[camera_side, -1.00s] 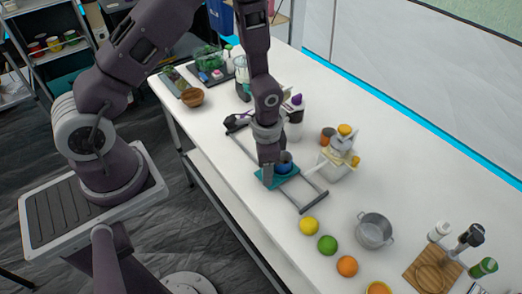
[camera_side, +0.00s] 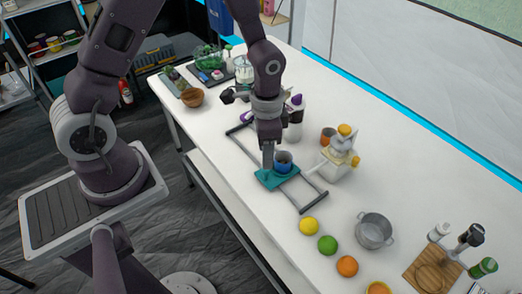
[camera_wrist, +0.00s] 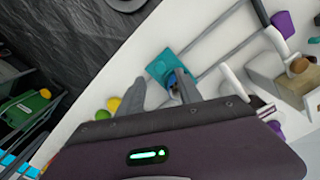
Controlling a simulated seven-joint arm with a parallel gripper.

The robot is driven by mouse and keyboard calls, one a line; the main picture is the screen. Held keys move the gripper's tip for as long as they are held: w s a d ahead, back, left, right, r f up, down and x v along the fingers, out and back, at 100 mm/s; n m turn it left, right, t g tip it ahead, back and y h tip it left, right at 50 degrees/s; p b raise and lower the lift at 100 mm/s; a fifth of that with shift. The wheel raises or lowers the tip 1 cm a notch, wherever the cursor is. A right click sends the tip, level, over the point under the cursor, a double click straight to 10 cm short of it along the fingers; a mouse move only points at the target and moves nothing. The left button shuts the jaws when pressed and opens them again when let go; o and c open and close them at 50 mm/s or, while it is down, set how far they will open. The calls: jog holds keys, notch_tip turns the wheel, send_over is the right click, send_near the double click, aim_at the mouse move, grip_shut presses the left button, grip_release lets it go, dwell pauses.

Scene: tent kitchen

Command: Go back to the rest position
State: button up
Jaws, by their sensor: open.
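My gripper (camera_side: 268,157) points down just above and beside a blue cup (camera_side: 283,164). The cup stands upright on a teal cloth (camera_side: 266,180), which lies over one end of a grey metal rack (camera_side: 310,201) on the white table. In the wrist view my gripper (camera_wrist: 160,85) has its two fingers spread apart with nothing held between them. The cup (camera_wrist: 172,88) shows beyond the fingertips, partly hidden by the right finger, with the teal cloth (camera_wrist: 160,66) around it.
A white juicer (camera_side: 341,158) and a bottle (camera_side: 295,120) stand close to the right of and behind the gripper. A lemon (camera_side: 309,226), a lime (camera_side: 327,245), an orange (camera_side: 347,266) and a metal pot (camera_side: 374,231) are nearer the front. A wooden bowl (camera_side: 192,97) sits back left.

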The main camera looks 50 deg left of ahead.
notch_tip(320, 180, up, 10)
jog(key=a+n+t, duration=0.2)
jog(key=s+r+n+t, duration=0.3)
jog(key=s+r+n, duration=0.1)
jog(key=s+r, duration=1.1)
jog(key=shift+s+t, duration=0.3)
jog(key=shift+s, duration=0.5)
jog(key=shift+d, duration=0.1)
